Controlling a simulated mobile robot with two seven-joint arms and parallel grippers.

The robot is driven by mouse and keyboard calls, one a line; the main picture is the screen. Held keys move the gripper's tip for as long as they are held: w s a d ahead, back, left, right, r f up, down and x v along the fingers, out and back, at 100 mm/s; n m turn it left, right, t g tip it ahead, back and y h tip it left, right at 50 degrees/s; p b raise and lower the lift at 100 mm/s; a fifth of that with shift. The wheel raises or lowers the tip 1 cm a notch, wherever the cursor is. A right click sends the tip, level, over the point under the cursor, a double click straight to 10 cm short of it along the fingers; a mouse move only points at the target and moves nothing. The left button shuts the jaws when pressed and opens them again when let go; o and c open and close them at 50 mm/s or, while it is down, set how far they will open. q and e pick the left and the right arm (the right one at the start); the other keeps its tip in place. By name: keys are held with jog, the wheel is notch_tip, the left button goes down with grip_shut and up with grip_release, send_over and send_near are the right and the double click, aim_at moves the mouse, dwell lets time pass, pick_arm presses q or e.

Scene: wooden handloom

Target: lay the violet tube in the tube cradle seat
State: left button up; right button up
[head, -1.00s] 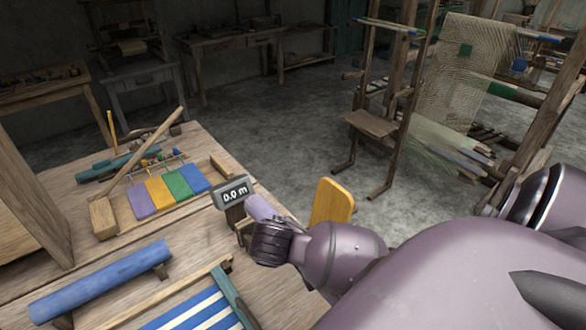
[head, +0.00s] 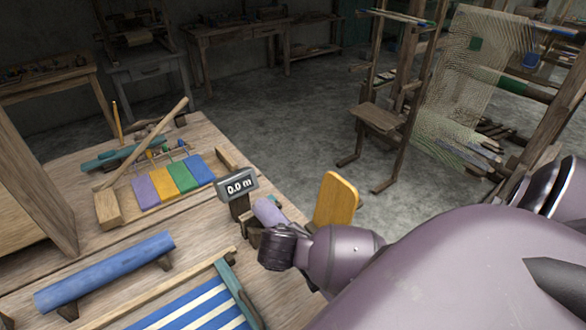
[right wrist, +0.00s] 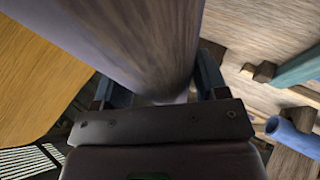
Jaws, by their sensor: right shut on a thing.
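The violet tube (head: 268,212) stands out beyond my right gripper (head: 272,232), next to the grey display reading 0.0 m. In the right wrist view the violet tube (right wrist: 150,40) fills the upper middle, between the two fingers of my right gripper (right wrist: 158,88), which is shut on it. A dark wooden support (head: 250,228) shows below the display, partly hidden by the tube and gripper; I cannot tell whether it is the cradle seat or whether the tube touches it. My left gripper is not in view.
The display (head: 238,186) stands close left of the tube. An upright yellow-orange panel (head: 336,200) stands just right. A blue roller (head: 105,272) lies on supports at left, beside a frame with blue-white striped cloth (head: 190,308). Coloured slabs (head: 172,182) lie farther back on the bench.

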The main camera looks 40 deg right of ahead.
jog(key=shift+f+b, duration=0.55)
jog(key=shift+f, duration=2.25)
jog(key=o, duration=1.2)
jog(key=v, duration=1)
jog(key=shift+s+a+r, duration=0.15)
jog(key=shift+a+r, duration=0.15)
jog(key=shift+a, duration=0.1)
